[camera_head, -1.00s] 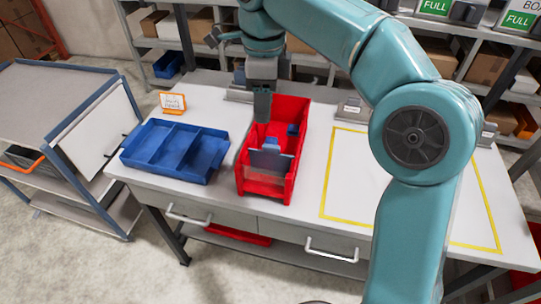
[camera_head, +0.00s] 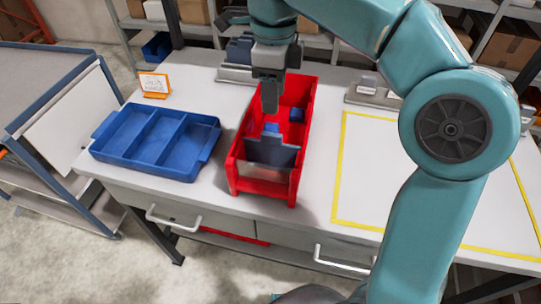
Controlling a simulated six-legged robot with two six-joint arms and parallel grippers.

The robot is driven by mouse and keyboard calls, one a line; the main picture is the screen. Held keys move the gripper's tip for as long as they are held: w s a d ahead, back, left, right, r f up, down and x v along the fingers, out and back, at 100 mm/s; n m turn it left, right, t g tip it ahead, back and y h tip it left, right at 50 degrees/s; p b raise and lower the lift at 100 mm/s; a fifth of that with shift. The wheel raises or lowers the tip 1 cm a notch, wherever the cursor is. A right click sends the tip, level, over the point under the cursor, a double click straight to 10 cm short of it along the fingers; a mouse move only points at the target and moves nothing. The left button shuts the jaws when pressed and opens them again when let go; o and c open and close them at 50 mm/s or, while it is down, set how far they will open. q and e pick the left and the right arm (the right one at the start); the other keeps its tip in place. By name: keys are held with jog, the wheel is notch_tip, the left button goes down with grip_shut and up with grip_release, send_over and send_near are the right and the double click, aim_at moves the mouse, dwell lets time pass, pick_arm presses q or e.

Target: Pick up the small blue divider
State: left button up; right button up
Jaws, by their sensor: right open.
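A red bin (camera_head: 236,152) stands on the white table near the middle. A slate-blue upright plate (camera_head: 270,152), which looks like the divider, stands across the bin near its front. My right gripper (camera_head: 269,108) points down over the back part of the bin. It is open, with nothing seen between its fingers, and it hides part of the bin's inside. I cannot tell how high its tips are above the bin floor. My left gripper does not show.
A blue compartment tray (camera_head: 150,172) lies left of the bin. An orange-framed sign (camera_head: 154,84) stands behind it. A yellow-outlined area (camera_head: 338,170) on the right is clear where visible. Grey holders stand along the back edge. A cart (camera_head: 50,115) is at the left.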

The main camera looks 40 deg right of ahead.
jog(key=b, duration=0.1)
send_over(272, 135)
jog(key=d, duration=0.1)
notch_tip(272, 135, down, 6)
jog(key=shift+w+a+f, duration=0.15)
jog(key=shift+w+f, duration=0.15)
jog(key=shift+f, duration=0.1)
jog(key=shift+s+a, duration=0.2)
jog(key=shift+s, duration=0.05)
notch_tip(272, 135, down, 5)
jog(key=shift+w+a+f+b, duration=0.1)
jog(key=shift+w+b, duration=0.05)
jog(key=shift+b, duration=0.2)
jog(key=shift+s, duration=0.2)
jog(key=shift+w+f, duration=0.1)
jog(key=shift+w, duration=0.05)
jog(key=c, duration=0.8)
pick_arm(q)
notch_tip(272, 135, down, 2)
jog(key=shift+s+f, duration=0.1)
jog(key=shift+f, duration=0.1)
pick_arm(e)
grip_shut()
